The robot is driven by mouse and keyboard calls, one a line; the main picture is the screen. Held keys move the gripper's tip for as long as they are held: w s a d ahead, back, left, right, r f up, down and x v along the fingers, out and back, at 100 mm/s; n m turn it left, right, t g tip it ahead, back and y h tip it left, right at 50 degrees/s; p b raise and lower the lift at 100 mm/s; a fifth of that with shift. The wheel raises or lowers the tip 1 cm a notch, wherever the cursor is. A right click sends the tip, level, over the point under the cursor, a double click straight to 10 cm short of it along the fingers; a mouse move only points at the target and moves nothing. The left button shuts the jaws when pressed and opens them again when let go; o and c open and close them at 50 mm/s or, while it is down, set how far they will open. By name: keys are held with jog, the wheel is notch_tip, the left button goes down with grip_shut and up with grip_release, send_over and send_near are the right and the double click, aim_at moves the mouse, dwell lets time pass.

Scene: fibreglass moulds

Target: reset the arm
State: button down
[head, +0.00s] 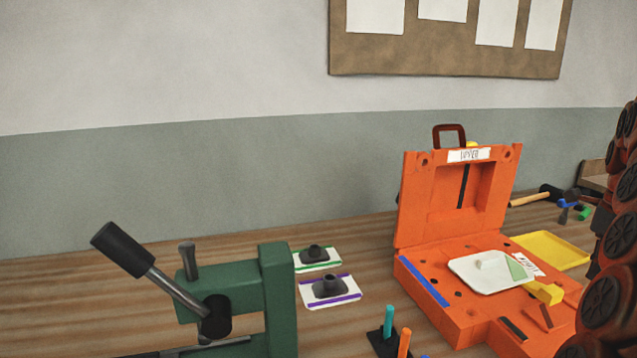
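My arm (613,230) shows as dark red-brown links with round black joint covers along the right edge of the head view. It stands in front of the right side of the orange mould and hides part of the bench there. My gripper is not in this view, so I cannot see its fingers or whether it holds anything. The orange mould (420,262) lies open on the wooden bench, its lid (418,205) standing upright with a white label. A whitish plate-like piece (470,271) lies in the lower half, with a yellow part (546,292) at its right.
A green press (279,300) with a black-handled lever stands at the front left. Two cards (345,297) with dark knobs lie beside it. Teal and orange pegs (389,320) stand near the front.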

jog(key=s+a+r+n+p, duration=0.1)
jog(key=s+a+n+p, duration=0.15)
jog(key=a+n, duration=0.8)
jog(key=s+a+r+n+p, duration=0.1)
jog(key=a+n+p, duration=0.3)
jog(key=a+n, duration=0.7)
jog(key=s+a+f+n+g+p, duration=0.1)
jog(key=s+a+f+n+p, duration=0.1)
jog(key=s+a+n, duration=0.4)
jog(key=s+a+f+n+p, duration=0.3)
jog(key=s+a+n, duration=0.3)
jog(key=s, duration=0.8)
jog(key=a+f, duration=0.1)
jog(key=a, duration=0.2)
jog(key=shift+a+f+g, duration=0.2)
jog(key=shift+g, duration=0.2)
jog(key=shift+s, duration=0.15)
